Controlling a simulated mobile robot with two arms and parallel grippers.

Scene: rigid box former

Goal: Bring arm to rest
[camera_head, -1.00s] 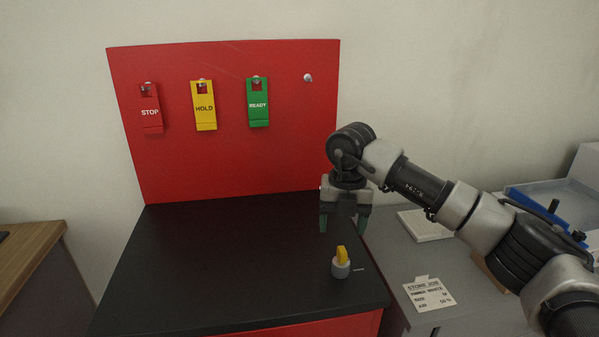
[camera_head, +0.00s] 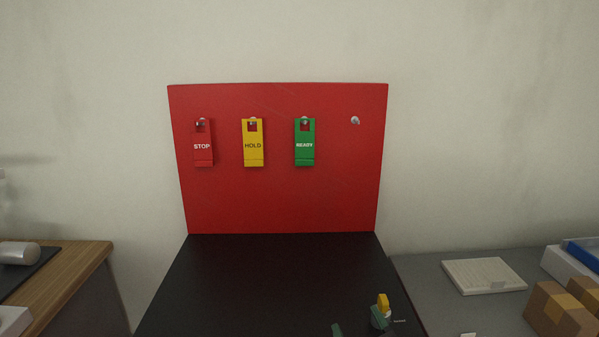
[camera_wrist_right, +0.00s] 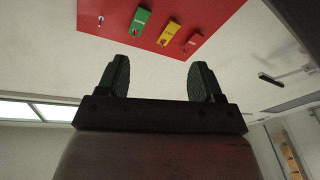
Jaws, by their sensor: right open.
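My right gripper (camera_head: 358,326) shows only as two green fingertips at the bottom edge of the head view. In the right wrist view my right gripper (camera_wrist_right: 161,82) is open, with nothing between its two green ribbed fingers. One fingertip overlaps the base of the yellow-topped knob (camera_head: 383,301) in the head view; I cannot tell if they touch. The rest of the right arm is out of the head view. My left gripper is in neither view.
A red board (camera_head: 280,195) carries a STOP tag (camera_head: 203,155), a HOLD tag (camera_head: 253,155) and a READY tag (camera_head: 305,155); its fourth peg (camera_head: 355,120) is bare. The black top (camera_head: 270,275) is mostly clear. Cardboard boxes (camera_head: 560,310) stand right; a wooden table (camera_head: 75,265) stands left.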

